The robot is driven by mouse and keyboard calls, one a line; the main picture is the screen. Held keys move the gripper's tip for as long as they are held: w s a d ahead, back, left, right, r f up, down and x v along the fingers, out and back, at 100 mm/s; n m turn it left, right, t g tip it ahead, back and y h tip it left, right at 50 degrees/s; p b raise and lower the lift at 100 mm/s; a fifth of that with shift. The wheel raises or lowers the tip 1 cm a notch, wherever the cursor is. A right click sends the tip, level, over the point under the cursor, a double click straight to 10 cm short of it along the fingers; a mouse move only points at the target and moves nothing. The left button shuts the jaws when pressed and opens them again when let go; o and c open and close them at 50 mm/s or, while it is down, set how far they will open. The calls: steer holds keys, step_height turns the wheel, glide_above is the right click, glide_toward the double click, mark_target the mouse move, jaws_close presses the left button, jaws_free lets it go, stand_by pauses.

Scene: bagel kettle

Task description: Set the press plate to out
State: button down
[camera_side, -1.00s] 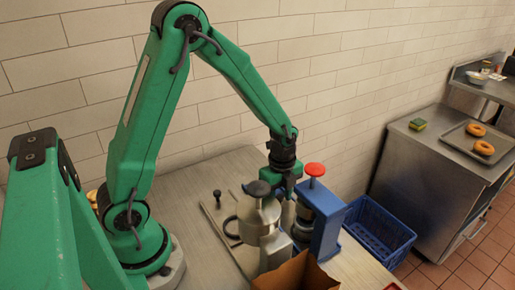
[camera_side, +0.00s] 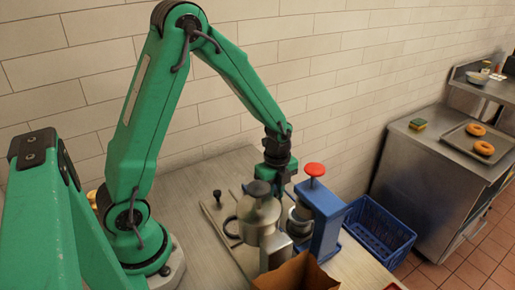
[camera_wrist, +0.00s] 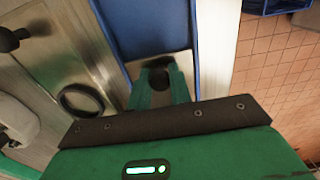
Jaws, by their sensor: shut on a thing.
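The blue press (camera_side: 322,215) with a red knob (camera_side: 314,170) on top stands right of the metal kettle (camera_side: 258,215) in the side view. A round metal part, seemingly the press plate (camera_side: 300,221), shows at the press's left side, partly hidden by the kettle. My gripper (camera_side: 277,187) is lowered behind the kettle, left of the press, its fingertips hidden there. In the wrist view my gripper (camera_wrist: 162,90) is shut on a small dark knob (camera_wrist: 155,77) at the end of the blue press body (camera_wrist: 150,25). I cannot tell how the knob joins the plate.
A cardboard box (camera_side: 297,274) stands in front of the kettle and press. A blue basket (camera_side: 380,228) lies to the right. A steel counter (camera_side: 425,175) with a bagel tray (camera_side: 462,141) stands beyond.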

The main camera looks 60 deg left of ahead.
steer(key=a, duration=0.9)
steer(key=c, duration=1.3)
jaws_free()
steer(key=shift+r, duration=0.1)
step_height(320, 180, up, 8)
steer(key=s+d+r+n+t, duration=0.5)
steer(key=s+d+r+n, duration=0.6)
steer(key=n, duration=0.7)
steer(key=s+r, duration=0.3)
steer(key=s, duration=0.1)
steer(key=shift+d+r+t, duration=0.25)
steer(key=shift+d+t, duration=0.05)
